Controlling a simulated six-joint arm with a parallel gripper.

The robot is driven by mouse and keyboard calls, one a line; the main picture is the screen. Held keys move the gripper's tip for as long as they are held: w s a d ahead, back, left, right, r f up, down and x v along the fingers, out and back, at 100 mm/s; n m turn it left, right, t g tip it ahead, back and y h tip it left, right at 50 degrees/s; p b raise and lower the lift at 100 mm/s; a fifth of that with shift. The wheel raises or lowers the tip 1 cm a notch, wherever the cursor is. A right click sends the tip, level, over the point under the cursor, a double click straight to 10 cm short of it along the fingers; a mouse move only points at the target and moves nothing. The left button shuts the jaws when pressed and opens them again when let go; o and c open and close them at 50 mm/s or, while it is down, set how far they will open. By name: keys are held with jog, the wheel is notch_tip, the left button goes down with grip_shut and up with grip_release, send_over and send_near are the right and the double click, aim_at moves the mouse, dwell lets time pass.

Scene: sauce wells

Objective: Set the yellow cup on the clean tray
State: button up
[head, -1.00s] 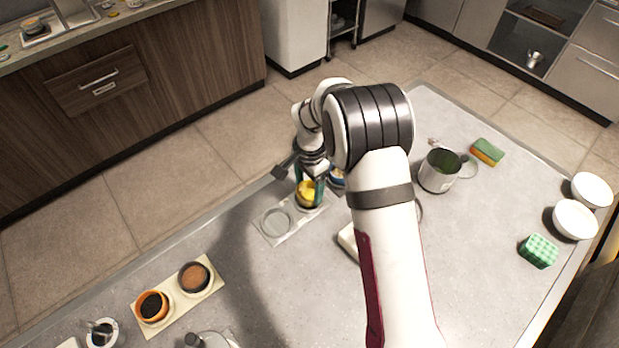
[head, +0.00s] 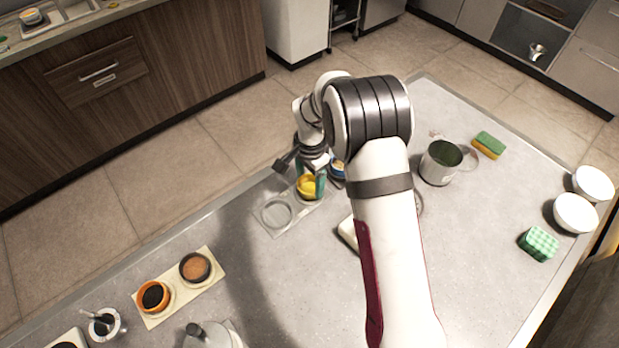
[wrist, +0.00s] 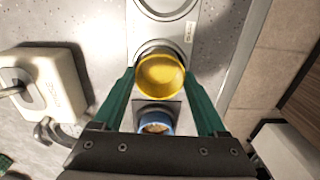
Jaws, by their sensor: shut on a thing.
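The yellow cup (head: 308,187) is between the green fingers of my gripper (head: 309,190), which is shut on it. In the wrist view the yellow cup (wrist: 160,75) looks upright, with a finger on each side. It is at one end of the light grey tray (head: 296,222), over or in that end's well; I cannot tell whether it touches the bottom. The tray's other round well (head: 277,213) is empty, and the tray also shows in the wrist view (wrist: 187,35).
A blue cup (wrist: 155,122) stands close behind the yellow one. A white box-like object (wrist: 45,82) is to the left in the wrist view. A cream tray (head: 178,300) with an orange cup (head: 152,296) and a dark cup (head: 196,267) is at front left. A metal pot (head: 440,162) stands right.

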jog(key=shift+f, duration=0.15)
jog(key=o, duration=1.5)
notch_tip(320, 180, up, 8)
jog(key=s+d+r+n, duration=0.1)
jog(key=s+d+r, duration=0.6)
jog(key=s+r, duration=0.45)
jog(key=s+d+n, duration=0.1)
jog(key=s, duration=0.5)
jog(key=s+d+y, duration=0.1)
jog(key=s, duration=0.6)
jog(key=s+d+n, duration=0.1)
jog(key=s, duration=0.5)
jog(key=shift+s+d+f+n+y, duration=0.1)
jog(key=shift+s+d+n+y, duration=0.15)
jog(key=shift+d+n+y, duration=0.1)
